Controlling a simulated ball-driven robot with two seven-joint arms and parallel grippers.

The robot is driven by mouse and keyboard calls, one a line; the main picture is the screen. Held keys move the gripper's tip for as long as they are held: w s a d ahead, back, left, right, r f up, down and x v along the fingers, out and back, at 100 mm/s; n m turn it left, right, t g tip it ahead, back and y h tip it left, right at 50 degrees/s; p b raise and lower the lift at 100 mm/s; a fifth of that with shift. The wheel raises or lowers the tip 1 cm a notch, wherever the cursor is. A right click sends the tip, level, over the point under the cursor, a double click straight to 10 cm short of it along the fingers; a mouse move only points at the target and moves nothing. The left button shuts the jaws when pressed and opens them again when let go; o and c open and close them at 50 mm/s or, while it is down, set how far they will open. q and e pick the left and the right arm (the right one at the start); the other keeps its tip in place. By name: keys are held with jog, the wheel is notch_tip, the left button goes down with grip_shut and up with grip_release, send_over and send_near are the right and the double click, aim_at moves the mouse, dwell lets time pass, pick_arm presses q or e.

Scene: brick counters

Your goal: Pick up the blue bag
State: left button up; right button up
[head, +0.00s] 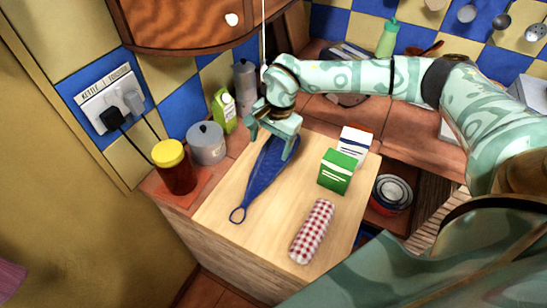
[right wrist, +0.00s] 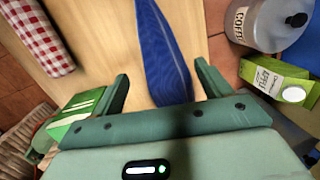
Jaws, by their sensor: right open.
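The blue bag (head: 262,181) is long and narrow, with a loop at its near end, and lies on the light wooden board (head: 219,207). My right gripper (head: 269,138) is open over the bag's far end. In the right wrist view the blue bag (right wrist: 162,55) runs between the two open fingers (right wrist: 163,85), apart from both. The bag's far end is hidden under the gripper. My left gripper does not show in either view.
A green box (head: 336,172), a white box (head: 354,143) and a red checked roll (head: 312,231) lie right of the bag. A yellow-lidded jar (head: 174,167), a grey canister (head: 207,143) and a green carton (head: 224,111) stand to its left.

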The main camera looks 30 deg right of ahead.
send_over(265, 168)
jog(key=f, duration=0.5)
jog(key=shift+d+f+b, duration=0.15)
jog(key=shift+d+b, duration=0.1)
jog(key=shift+b, duration=0.05)
jog(key=f, duration=0.2)
jog(key=f+b, duration=0.1)
jog(key=f, duration=0.2)
jog(key=shift+w+a+f, duration=0.1)
jog(key=shift+a+f, duration=0.1)
jog(key=shift+f, duration=0.15)
jog(key=c, duration=0.7)
